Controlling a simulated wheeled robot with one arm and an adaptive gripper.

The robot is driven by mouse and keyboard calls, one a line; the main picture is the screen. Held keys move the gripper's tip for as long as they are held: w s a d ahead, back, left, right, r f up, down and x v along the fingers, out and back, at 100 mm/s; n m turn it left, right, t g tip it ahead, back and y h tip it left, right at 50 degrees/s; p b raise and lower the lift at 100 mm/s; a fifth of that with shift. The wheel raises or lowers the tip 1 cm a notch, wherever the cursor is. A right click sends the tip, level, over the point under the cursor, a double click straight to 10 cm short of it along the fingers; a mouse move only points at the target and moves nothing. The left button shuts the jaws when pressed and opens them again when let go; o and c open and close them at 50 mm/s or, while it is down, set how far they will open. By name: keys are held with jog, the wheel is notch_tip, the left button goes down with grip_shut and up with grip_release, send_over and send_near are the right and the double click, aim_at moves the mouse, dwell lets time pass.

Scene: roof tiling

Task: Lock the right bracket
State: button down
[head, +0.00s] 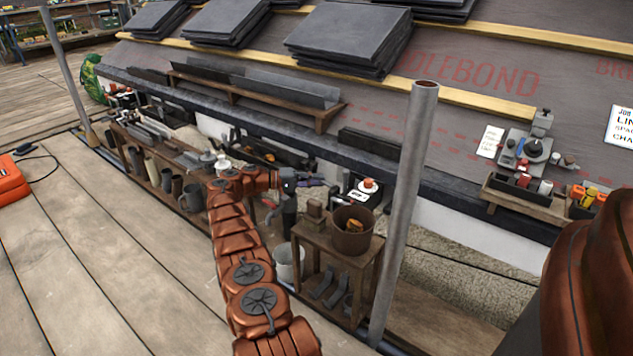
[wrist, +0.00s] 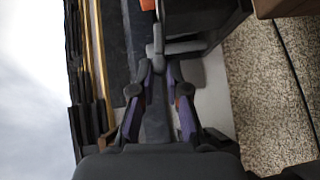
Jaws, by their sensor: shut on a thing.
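My gripper (wrist: 160,72) has its purple-edged fingers closed around a slim grey lever-like piece (wrist: 158,42) beside a dark bracket housing (wrist: 212,22). The grey piece has a crossbar, and I take it to be part of the right bracket. In the head view my gripper (head: 308,182) is at the gutter edge, just left of a black-and-white unit with an orange-red knob (head: 368,186). A bit of orange (wrist: 148,4) shows at the top of the wrist view. The gripped piece is too small to make out in the head view.
A grey upright pole (head: 408,200) stands to the right of my gripper. A wooden stand (head: 336,255) with a brown bucket (head: 352,232) is below right. A cluttered bench (head: 150,170) lies to the left. Plank decking (head: 90,240) is open at lower left.

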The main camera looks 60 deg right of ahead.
dwell(0.3)
jog(key=c, duration=1.2)
grip_release()
jog(key=shift+o, duration=0.2)
jog(key=shift+r, duration=0.1)
notch_tip(320, 180, up, 10)
